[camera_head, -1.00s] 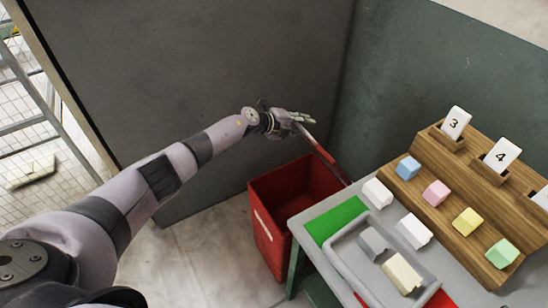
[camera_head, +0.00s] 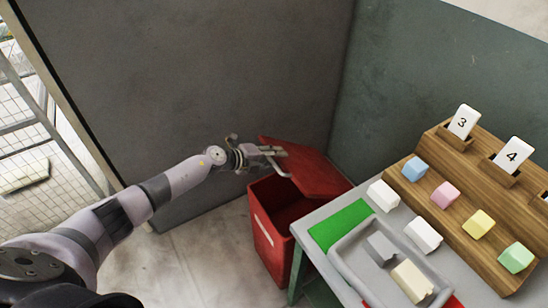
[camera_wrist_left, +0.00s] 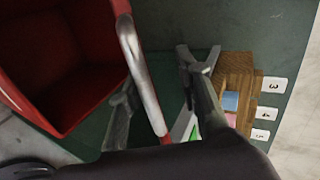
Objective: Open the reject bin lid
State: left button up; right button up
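The red reject bin (camera_head: 265,237) stands on the floor left of the table. Its red lid (camera_head: 310,170) is partly raised and slants over the far side of the opening, leaving the near part open. A silver handle bar (camera_head: 281,167) shows at the lid's left edge. My left gripper (camera_head: 274,151) is at this edge by the handle. In the left wrist view, the fingers (camera_wrist_left: 158,88) are spread apart, with the handle bar (camera_wrist_left: 143,75) between them. Contact cannot be told. The bin's open inside (camera_wrist_left: 60,50) shows at the left. My right gripper is not in view.
A grey table (camera_head: 320,245) stands right of the bin, with a green patch (camera_head: 340,225), a grey tray (camera_head: 352,262) and a wooden rack (camera_head: 440,165) holding coloured blocks and number cards. A grey wall panel (camera_head: 200,90) rises behind the bin.

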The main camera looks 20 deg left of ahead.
pick_arm(q)
jog(key=shift+d+r, duration=0.1)
jog(key=shift+s+r, duration=0.1)
jog(key=shift+s+a+r+p, duration=0.15)
jog(key=shift+a+r+p, duration=0.15)
jog(key=shift+r+p, duration=0.25)
jog(key=s+a+r+p, duration=0.3)
jog(key=s+r+p, duration=0.2)
jog(key=r, duration=0.2)
jog(key=s+a+r+p, duration=0.4)
jog(key=r+p, duration=0.2)
jog(key=r, duration=0.1)
jog(key=shift+s+a, duration=0.2)
jog(key=shift+s, duration=0.15)
dwell(0.8)
dwell(0.5)
